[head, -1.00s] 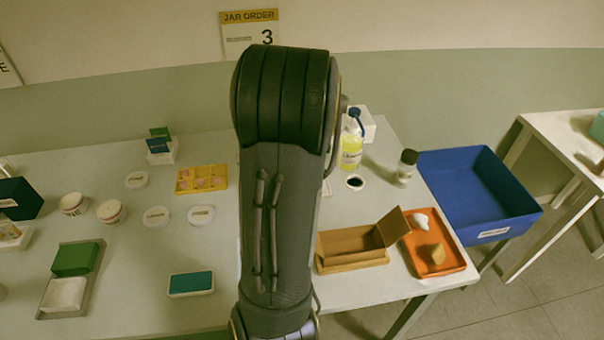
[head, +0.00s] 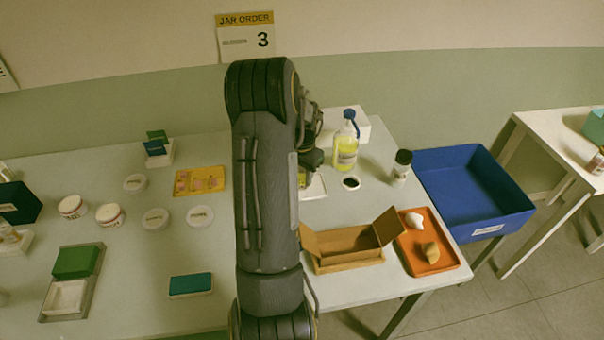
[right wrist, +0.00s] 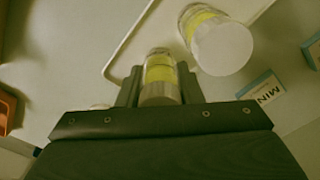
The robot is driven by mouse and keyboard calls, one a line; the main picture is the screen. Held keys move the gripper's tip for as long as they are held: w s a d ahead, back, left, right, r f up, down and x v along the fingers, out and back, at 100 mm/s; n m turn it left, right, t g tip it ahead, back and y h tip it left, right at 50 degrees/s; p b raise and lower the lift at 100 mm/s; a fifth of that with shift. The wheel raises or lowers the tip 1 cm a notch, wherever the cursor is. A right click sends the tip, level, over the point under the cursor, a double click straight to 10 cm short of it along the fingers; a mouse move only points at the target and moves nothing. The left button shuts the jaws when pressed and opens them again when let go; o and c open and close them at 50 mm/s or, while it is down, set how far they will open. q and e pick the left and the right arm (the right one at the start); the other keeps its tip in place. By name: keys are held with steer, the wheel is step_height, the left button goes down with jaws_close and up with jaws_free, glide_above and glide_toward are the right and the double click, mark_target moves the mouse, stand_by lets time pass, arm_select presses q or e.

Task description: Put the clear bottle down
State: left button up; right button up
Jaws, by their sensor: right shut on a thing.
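The clear bottle (right wrist: 160,72), with a yellow band and a pale cap, is between the two dark fingers of my right gripper (right wrist: 160,86) in the right wrist view. The right gripper is shut on it. A pale bordered surface lies beyond it, but I cannot tell whether the bottle touches it. My left gripper is not in view.
A similar yellow-banded jar (right wrist: 217,42) stands close to the held bottle. A small labelled box (right wrist: 262,90) is to its right. A yellow-liquid bottle (head: 346,145), a dark-capped jar (head: 400,166), an open brown box (head: 345,245) and an orange tray (head: 412,262) are right of my arm.

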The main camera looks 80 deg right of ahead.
steer(key=shift+f, duration=0.15)
steer(key=o, duration=1)
